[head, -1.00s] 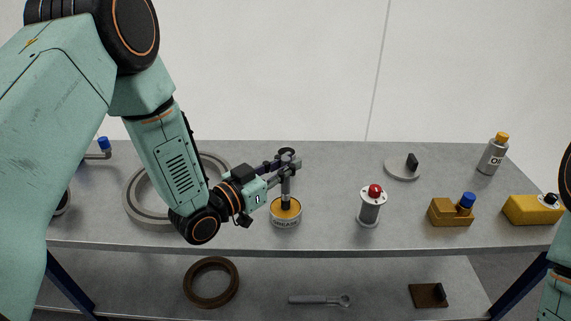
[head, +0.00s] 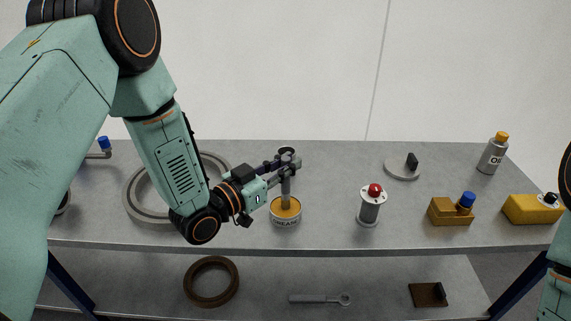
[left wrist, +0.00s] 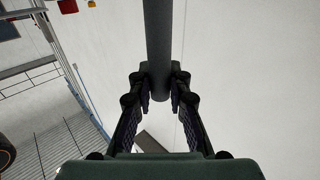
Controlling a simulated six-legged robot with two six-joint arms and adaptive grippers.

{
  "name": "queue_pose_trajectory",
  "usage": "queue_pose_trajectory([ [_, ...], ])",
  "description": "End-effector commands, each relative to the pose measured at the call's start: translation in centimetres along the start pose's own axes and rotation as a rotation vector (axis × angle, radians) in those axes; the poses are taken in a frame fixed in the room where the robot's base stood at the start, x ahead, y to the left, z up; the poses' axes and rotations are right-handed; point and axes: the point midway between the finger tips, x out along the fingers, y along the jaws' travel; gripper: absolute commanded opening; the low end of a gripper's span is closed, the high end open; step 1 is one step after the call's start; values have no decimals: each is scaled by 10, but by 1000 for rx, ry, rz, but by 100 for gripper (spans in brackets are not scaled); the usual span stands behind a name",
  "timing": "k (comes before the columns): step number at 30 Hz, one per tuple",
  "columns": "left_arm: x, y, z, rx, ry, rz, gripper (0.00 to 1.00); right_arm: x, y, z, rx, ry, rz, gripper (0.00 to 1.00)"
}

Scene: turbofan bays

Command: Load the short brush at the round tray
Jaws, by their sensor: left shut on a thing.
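My left gripper (head: 287,163) is shut on the short brush (head: 285,188). The brush's grey handle (left wrist: 159,45) also shows between the fingers in the left wrist view. The brush hangs roughly upright, with its lower end down at the yellow grease in the round tray (head: 286,221), which is a low grey tin marked GREASE. The brush tip is hard to see, and I cannot tell how deep it sits in the grease. My right gripper is out of view; only part of my right arm shows at the right edge.
A grey ring (head: 134,204) lies left of the tray, behind my arm. To the right stand a red-topped cylinder (head: 370,208), a brass block (head: 449,213), a yellow block (head: 530,210) and an oil bottle (head: 491,155). A lower shelf holds a brown ring (head: 190,285) and a wrench (head: 318,299).

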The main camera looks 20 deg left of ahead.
Motion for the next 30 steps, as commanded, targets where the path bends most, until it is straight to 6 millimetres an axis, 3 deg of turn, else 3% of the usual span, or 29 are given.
queue_pose_trajectory([
  [8,-1,1,0,-3,-9,1,0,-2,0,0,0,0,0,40],
  [30,0,0,-52,-1,-4,0,0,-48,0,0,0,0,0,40],
])
